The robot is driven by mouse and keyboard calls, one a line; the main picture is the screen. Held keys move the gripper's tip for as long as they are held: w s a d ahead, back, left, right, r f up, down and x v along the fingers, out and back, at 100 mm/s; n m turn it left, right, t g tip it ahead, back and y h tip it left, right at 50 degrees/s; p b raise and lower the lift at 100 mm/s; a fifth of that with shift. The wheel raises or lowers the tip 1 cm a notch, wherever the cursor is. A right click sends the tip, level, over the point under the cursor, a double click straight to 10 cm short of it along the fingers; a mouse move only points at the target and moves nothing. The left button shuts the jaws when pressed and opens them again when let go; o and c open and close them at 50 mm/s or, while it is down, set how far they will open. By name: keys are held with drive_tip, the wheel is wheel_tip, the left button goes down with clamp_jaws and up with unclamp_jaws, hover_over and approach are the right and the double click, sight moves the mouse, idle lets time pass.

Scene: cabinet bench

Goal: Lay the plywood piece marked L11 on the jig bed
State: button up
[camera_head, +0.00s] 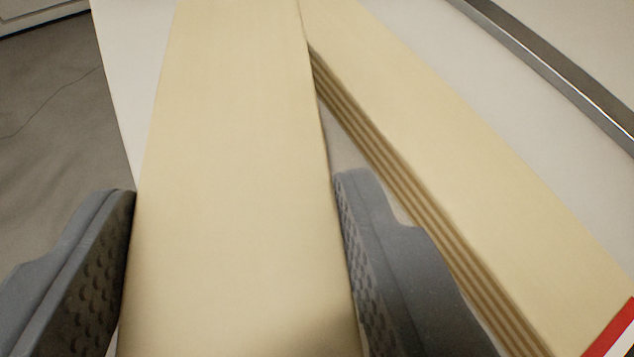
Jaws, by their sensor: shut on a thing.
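A long pale plywood piece (235,150) runs up the picture between the two grey fingers of my gripper (238,240). The fingers press on its two long edges, so my gripper is shut on it. No marking shows on its visible face, so I cannot tell whether it is L11. Its near end runs out of the bottom of the picture and its far end out of the top. The jig bed cannot be made out in this view.
A second plywood piece or stack (450,170) with layered edges lies at an angle to the right, close to the right finger. A red and white mark (615,335) shows at bottom right. A white surface (125,80) lies beneath. A metal rail (550,65) runs at upper right. Grey floor (50,130) shows left.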

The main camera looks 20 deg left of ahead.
sight(276, 267)
drive_tip(key=shift+w, duration=0.55)
wheel_tip(276, 267, down, 2)
drive_tip(key=shift+w+d+f, duration=0.1)
drive_tip(key=shift+w+f, duration=0.05)
drive_tip(key=shift+c, duration=0.4)
drive_tip(key=shift+f, duration=0.35)
drive_tip(key=shift+c, duration=1.2)
drive_tip(key=shift+f, duration=0.25)
drive_tip(key=o, duration=1.1)
drive_tip(key=shift+c, duration=0.2)
drive_tip(key=o, duration=0.4)
drive_tip(key=shift+f, duration=0.2)
drive_tip(key=shift+r, duration=0.2)
drive_tip(key=shift+f+b, duration=0.1)
drive_tip(key=shift+b, duration=0.2)
